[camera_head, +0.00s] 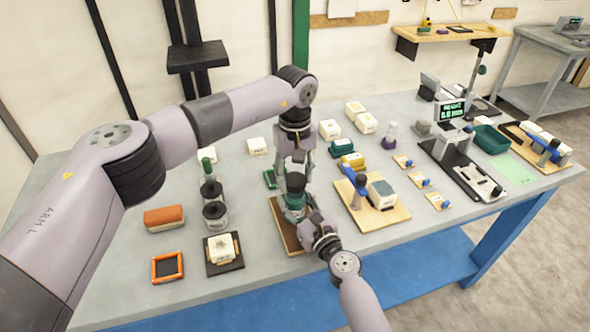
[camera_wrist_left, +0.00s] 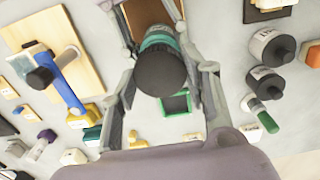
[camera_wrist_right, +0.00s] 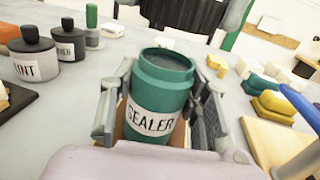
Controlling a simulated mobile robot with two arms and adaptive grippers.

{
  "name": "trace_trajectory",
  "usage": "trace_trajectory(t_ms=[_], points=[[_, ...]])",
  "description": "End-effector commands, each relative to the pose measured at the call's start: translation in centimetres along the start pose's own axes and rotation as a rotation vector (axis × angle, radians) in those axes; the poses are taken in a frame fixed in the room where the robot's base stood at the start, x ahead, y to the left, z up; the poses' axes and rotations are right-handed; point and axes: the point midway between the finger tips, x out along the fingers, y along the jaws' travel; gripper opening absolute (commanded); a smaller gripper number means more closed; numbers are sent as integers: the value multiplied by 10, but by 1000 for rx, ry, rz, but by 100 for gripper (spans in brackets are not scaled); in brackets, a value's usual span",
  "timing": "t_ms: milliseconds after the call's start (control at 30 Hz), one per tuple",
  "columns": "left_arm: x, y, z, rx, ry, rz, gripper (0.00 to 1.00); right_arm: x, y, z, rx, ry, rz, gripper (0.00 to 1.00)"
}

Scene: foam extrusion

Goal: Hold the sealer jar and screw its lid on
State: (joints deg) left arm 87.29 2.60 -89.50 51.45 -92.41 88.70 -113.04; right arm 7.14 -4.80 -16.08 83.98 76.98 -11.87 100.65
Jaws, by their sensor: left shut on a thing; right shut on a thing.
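The teal sealer jar (camera_head: 293,201) stands over a brown board (camera_head: 293,238) near the table's front. Its label reads SEALER in the right wrist view (camera_wrist_right: 155,105), where its mouth looks uncovered. My right gripper (camera_wrist_right: 160,110) is shut around the jar's body, one finger on each side. My left gripper (camera_head: 297,172) points down from above, and its fingers are shut on the dark lid (camera_wrist_left: 163,72), which faces the left wrist camera. Teal shows just behind the lid there. The gap between lid and jar mouth cannot be told.
Two black-capped jars (camera_head: 214,217) and a green-topped bottle (camera_head: 207,164) stand to the left. An orange-brown block (camera_head: 164,218), an orange frame (camera_head: 167,266) and a dark tray (camera_head: 225,268) lie at the front left. A wooden board (camera_head: 372,222) with a blue-handled tool is close on the right.

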Motion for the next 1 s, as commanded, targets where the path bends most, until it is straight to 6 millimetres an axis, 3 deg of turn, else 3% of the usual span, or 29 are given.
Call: trace_trajectory(t_ms=[500,1000], points=[[1,0,0,0,1,1,29,0,0,0,0,0,0,0],[19,0,0,0,2,1,29,0,0,0,0,1,0,0]])
